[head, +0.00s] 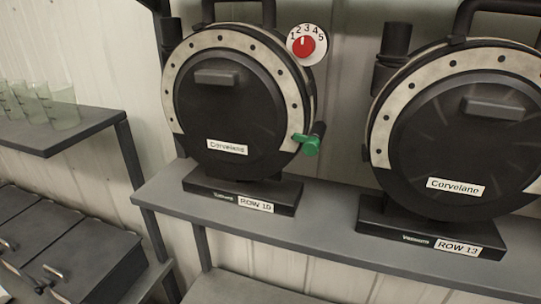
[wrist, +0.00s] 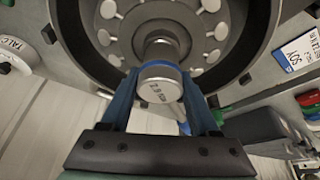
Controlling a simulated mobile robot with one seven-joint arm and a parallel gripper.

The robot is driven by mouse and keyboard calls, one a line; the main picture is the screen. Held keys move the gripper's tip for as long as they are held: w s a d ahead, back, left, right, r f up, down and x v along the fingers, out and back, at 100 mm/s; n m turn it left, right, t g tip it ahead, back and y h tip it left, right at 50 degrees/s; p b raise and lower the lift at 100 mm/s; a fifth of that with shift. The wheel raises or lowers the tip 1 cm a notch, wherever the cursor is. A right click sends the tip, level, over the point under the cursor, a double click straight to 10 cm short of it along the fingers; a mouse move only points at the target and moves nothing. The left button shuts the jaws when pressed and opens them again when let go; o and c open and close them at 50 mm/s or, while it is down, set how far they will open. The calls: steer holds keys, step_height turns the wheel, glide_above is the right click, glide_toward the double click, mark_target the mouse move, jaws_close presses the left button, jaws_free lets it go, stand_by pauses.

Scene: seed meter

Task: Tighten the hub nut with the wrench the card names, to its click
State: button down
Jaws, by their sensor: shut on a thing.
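In the wrist view my gripper (wrist: 160,100), with blue fingers, is shut on a silver, round-ended tool (wrist: 158,82), which looks like a wrench. Small dark print marks its pale end face; I cannot read it surely. Beyond it is the metal hub (wrist: 162,44) inside an open, round dark housing (wrist: 88,70), with several pale round-headed pegs around it. The tool lines up with the hub, but I cannot tell whether they touch. The hub nut is not clearly seen. My gripper is outside the head view.
In the wrist view, a blue and white card (wrist: 300,52) reading SOY is at right, and a white TALC container (wrist: 14,50) at left. The head view shows closed meters marked ROW 10 (head: 235,115) and ROW 13 (head: 455,140) on a grey shelf (head: 325,215).

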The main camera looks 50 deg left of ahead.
stand_by(0.3)
steer(key=shift+c, duration=1)
jaws_free()
steer(key=shift+o, duration=1)
steer(key=shift+f, duration=0.15)
step_height(320, 180, up, 6)
steer(key=p, duration=0.6)
